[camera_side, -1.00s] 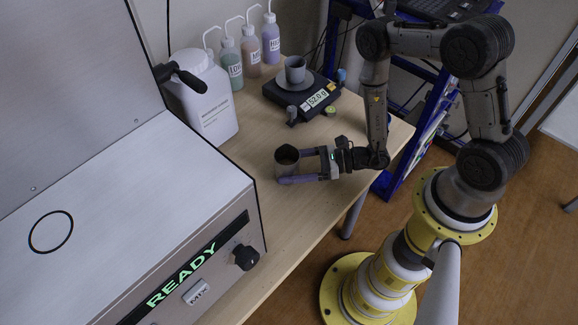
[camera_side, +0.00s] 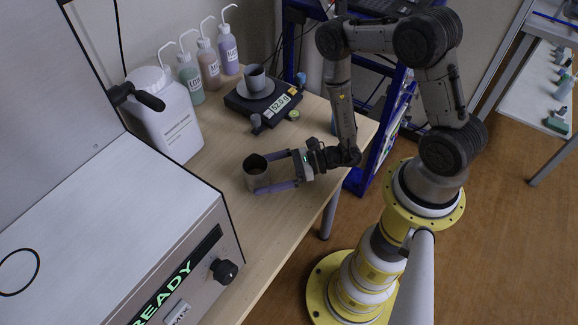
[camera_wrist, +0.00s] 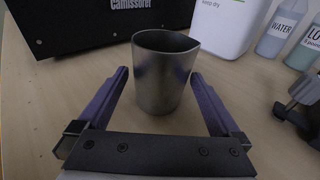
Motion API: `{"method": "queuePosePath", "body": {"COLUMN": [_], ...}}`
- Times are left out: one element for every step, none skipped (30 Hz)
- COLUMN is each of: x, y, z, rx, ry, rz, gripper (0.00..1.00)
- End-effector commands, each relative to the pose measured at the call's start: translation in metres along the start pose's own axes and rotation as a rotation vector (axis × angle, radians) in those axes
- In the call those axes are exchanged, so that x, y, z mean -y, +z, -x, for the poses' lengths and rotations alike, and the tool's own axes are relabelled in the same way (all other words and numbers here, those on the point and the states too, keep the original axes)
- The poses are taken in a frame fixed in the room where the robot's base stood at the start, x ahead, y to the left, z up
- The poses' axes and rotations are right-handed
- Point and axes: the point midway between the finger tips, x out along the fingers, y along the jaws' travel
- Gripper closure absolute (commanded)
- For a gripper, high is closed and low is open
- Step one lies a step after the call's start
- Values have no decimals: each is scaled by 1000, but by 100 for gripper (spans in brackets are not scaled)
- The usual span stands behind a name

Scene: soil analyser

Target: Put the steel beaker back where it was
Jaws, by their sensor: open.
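The steel beaker (camera_side: 257,176) stands upright on the wooden table, between the analyser and my arm. My gripper (camera_side: 265,172) is open, with one purple-grey finger on either side of the beaker. In the wrist view the beaker (camera_wrist: 163,80) stands ahead of the palm, between the spread fingers. Gaps show between it and both fingers there, so it is not gripped. Its inside looks dark, and its contents cannot be made out.
The analyser (camera_side: 130,225) with its READY display is at the left; a black ring marks its top. A white canister (camera_side: 165,125) and several wash bottles (camera_side: 208,65) stand behind. A scale (camera_side: 262,105) bears a grey cup (camera_side: 255,78). The table's right edge is near my gripper.

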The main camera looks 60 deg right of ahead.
Motion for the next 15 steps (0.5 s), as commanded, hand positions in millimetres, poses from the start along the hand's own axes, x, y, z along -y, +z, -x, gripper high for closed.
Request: {"method": "queuePosePath", "body": {"x": [1,1,1,1,1,2,2,2,1,1,1,1,1,1,1], "y": [0,0,0,0,0,0,0,0,0,0,0,0,0,0,0], "z": [8,12,18,22,26,32,36,40,45,49,53,58,62,65,70], "rx": [-1,-1,-1,0,0,0,0,0,0,1,1,0,0,1,0], "ry": [-6,-6,-7,-7,-7,-8,-8,-7,-7,-7,-7,-7,-7,-8,-7], "rz": [-3,-4,-4,-4,-3,-3,-3,-2,-3,-3,-4,-4,-3,-3,-3], "gripper": [0,0,0,0,0,0,0,0,0,0,0,0,0,0,0]}}
